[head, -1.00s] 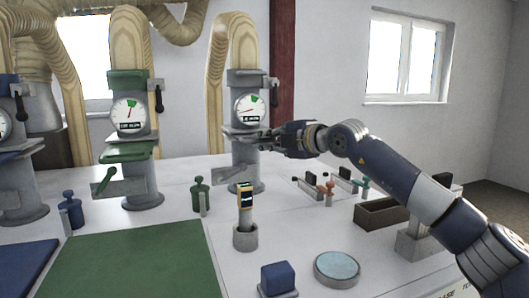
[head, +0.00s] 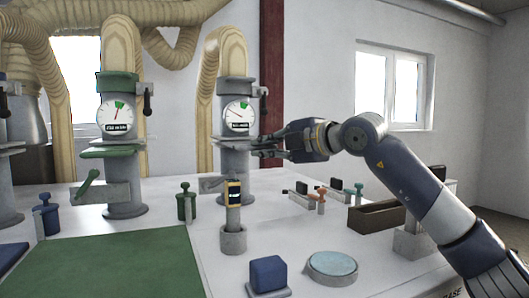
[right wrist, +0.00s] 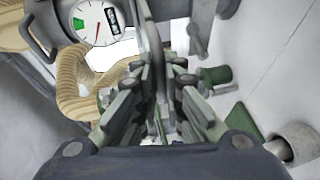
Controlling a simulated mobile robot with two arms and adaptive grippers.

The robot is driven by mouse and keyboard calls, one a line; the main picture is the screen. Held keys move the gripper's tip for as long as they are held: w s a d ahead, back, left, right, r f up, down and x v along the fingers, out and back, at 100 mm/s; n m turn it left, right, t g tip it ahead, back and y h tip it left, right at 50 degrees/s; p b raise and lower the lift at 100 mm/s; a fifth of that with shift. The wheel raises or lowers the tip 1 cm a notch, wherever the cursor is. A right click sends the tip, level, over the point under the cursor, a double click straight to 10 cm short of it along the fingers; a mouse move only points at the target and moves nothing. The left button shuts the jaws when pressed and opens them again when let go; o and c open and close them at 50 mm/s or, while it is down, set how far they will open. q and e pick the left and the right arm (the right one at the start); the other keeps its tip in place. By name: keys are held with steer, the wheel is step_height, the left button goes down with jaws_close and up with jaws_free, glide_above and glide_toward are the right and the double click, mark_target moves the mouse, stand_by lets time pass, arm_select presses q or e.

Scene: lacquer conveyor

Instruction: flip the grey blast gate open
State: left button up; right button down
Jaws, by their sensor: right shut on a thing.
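The grey blast gate (head: 228,143) is a flat grey plate on the right-hand grey duct, below a round dial gauge (head: 238,116). My right gripper (head: 262,147) reaches in from the right and is shut at the gate's right edge. In the right wrist view the fingers (right wrist: 158,88) close on a thin grey edge of the gate (right wrist: 155,45), seen nearly edge-on. The exact contact is partly hidden by the fingers. My left gripper is not in view.
A green-topped duct with a green gate plate (head: 112,150) stands to the left. In front are a grey post with a yellow-edged device (head: 233,193), a blue block (head: 268,274) and a round pale-blue pad (head: 332,264). A brown open box (head: 378,216) lies right, under my arm.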

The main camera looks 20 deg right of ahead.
steer(key=shift+a+f, duration=0.1)
steer(key=shift+f, duration=0.2)
steer(key=c, duration=1.8)
jaws_free()
steer(key=shift+s, duration=0.1)
steer(key=shift+o, duration=0.6)
steer(key=shift+s+r, duration=0.25)
steer(key=v, duration=1.2)
